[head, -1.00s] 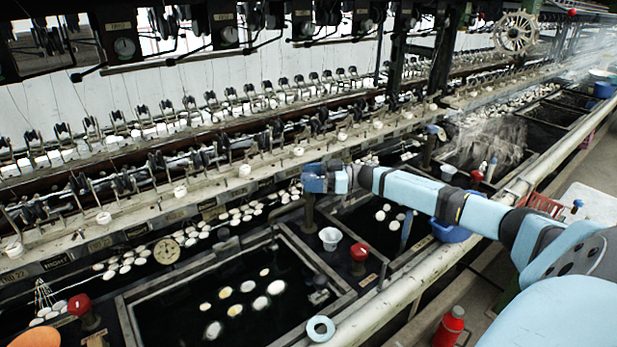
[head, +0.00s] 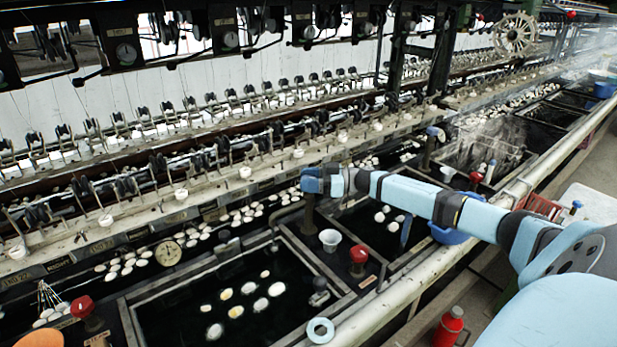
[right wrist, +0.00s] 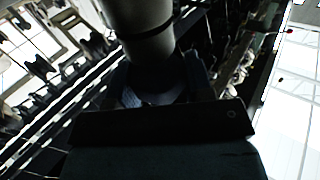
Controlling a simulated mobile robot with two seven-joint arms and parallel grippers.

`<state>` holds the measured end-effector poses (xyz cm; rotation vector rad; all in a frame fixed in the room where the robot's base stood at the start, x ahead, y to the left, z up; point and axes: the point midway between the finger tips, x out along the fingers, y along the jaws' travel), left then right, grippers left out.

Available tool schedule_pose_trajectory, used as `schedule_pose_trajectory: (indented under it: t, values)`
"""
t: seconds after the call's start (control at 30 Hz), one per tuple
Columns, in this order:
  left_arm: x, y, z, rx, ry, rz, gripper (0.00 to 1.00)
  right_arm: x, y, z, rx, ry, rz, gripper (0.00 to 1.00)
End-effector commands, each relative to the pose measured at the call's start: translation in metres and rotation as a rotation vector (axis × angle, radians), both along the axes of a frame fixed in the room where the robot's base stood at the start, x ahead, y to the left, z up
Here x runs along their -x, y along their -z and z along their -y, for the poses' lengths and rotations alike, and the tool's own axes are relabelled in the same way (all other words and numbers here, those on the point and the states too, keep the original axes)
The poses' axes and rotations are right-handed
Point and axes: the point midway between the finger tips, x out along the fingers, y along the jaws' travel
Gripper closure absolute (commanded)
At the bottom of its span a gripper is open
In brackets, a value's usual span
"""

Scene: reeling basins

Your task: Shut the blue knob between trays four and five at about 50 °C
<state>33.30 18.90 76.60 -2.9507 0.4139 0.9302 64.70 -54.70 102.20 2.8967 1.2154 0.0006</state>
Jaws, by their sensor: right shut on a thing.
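My right gripper (head: 318,182) is shut at the top of an upright dark post (head: 309,214) between two dark water trays. The front tray (head: 128,317) and the one behind it (head: 362,285) hold pale cocoons. Dark blue shows at the post top, where knob and fingers are hard to tell apart. In the right wrist view a thick grey cylinder (right wrist: 145,45) passes between my dark fingers (right wrist: 160,85). A round dial (head: 168,252) stands beside the front tray; its reading is too small to make out. My left gripper is out of view.
Red knobs stand at the front left (head: 82,306) and near the white cup (head: 330,240). Another blue knob (head: 432,131) is farther back. A pale pipe rail (head: 400,297) runs along the near edge. A red flask (head: 449,325) stands below it.

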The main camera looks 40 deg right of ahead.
Motion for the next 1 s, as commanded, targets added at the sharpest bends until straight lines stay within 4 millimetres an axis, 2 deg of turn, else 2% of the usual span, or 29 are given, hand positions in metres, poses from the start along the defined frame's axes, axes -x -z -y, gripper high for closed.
schedule_pose_trajectory:
  t: [0.03,0.6,0.8,1.0]
  values:
    - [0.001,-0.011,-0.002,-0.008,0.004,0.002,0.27,0.001,-0.005,-0.001,-0.001,0.021,-0.004,0.76]
    - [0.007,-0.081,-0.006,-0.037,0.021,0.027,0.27,0.001,-0.004,-0.002,-0.005,0.450,-0.005,0.76]
    - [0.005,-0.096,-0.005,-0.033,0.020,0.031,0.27,0.001,-0.002,-0.001,-0.004,0.566,-0.003,0.76]
    - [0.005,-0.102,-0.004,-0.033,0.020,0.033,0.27,0.000,-0.001,0.000,-0.002,0.634,-0.002,0.76]
